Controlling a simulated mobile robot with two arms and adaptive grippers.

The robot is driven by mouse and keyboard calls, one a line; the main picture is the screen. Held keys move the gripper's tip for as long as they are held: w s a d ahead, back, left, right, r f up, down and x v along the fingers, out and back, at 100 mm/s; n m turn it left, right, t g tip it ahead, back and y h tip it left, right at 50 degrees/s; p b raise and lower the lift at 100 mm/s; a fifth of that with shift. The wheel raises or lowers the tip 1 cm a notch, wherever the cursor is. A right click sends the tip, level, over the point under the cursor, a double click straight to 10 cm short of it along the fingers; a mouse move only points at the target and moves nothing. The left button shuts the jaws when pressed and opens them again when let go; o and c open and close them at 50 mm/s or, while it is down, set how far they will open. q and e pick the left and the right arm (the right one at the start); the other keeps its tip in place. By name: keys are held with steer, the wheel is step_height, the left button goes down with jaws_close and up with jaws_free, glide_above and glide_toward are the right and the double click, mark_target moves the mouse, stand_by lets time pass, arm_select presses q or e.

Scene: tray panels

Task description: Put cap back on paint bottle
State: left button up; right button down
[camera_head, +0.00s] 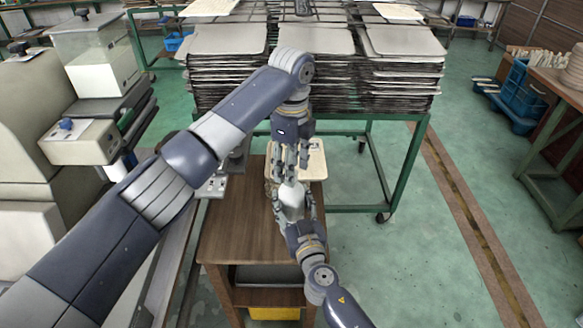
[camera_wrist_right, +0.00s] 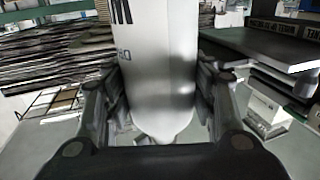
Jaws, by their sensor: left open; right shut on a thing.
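A white paint bottle (camera_head: 291,200) is over the wooden stand. My right gripper (camera_head: 294,212), coming from below in the head view, is shut on it. In the right wrist view the bottle (camera_wrist_right: 158,60) stands between the two fingers, with dark print on its side and a rounded grey-white end toward the palm. My left gripper (camera_head: 290,165) points down at the bottle's far end in the head view, with its fingers apart. I cannot tell whether they touch it. The cap cannot be made out; the fingers cover that end of the bottle.
A cream tray (camera_head: 316,163) lies on the brown wooden stand (camera_head: 235,232) behind the grippers. A green-framed rack with stacked grey panels (camera_head: 225,42) stands just beyond. A grey machine (camera_head: 85,140) is at left. Open green floor (camera_head: 460,150) lies to the right.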

arm_select(q)
step_height(320, 180, up, 11)
stand_by(0.3)
arm_select(e)
steer(key=c, duration=0.6)
jaws_free()
steer(key=v, duration=1.2)
arm_select(q)
steer(key=shift+f, duration=0.1)
arm_select(e)
steer(key=shift+s+f, duration=0.1)
